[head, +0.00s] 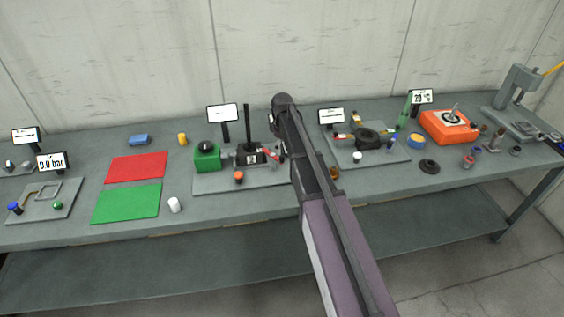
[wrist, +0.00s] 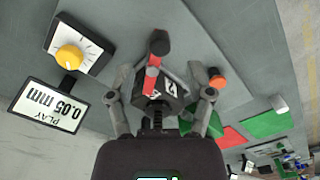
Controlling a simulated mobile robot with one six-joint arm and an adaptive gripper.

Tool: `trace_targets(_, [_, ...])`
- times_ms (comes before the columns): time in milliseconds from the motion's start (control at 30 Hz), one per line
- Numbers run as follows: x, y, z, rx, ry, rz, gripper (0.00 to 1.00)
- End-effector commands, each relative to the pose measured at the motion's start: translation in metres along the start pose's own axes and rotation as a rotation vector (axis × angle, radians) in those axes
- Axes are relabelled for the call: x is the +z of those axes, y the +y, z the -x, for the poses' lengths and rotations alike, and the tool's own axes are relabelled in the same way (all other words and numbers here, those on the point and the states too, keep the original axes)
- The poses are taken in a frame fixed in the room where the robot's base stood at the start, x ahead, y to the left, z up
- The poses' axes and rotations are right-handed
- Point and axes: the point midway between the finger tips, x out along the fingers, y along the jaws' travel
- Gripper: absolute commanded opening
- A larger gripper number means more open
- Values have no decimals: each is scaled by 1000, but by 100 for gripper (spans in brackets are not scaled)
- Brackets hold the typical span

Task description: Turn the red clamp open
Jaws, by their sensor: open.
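The red clamp (wrist: 152,80) shows in the wrist view as a red strip beside a black block (wrist: 172,88) with white marks. A dark round-ended part (wrist: 158,44) stands just beyond it. In the head view the red clamp (head: 276,154) is a small red patch at the right of a grey base plate (head: 220,184), partly hidden by my arm. My gripper (wrist: 161,96) is open, with one finger on each side of the block and clamp. I cannot tell whether the fingers touch either. My arm hides most of the gripper in the head view.
An orange knob (wrist: 217,80) lies close to the right finger. In the head view, a green box (head: 207,160) and black post (head: 247,122) stand on the plate.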

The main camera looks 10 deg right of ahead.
Motion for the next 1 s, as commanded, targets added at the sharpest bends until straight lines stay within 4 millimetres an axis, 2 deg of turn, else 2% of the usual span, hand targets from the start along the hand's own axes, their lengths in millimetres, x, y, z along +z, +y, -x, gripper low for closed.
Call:
trace_targets(33, [0, 0, -8, 0, 0, 0, 67])
trace_targets(500, [0, 0, -43, 0, 0, 0, 67])
trace_targets(733, [0, 0, -52, 0, 0, 0, 67])
trace_targets(1000, [-1, -1, -53, 0, 0, 1, 67])
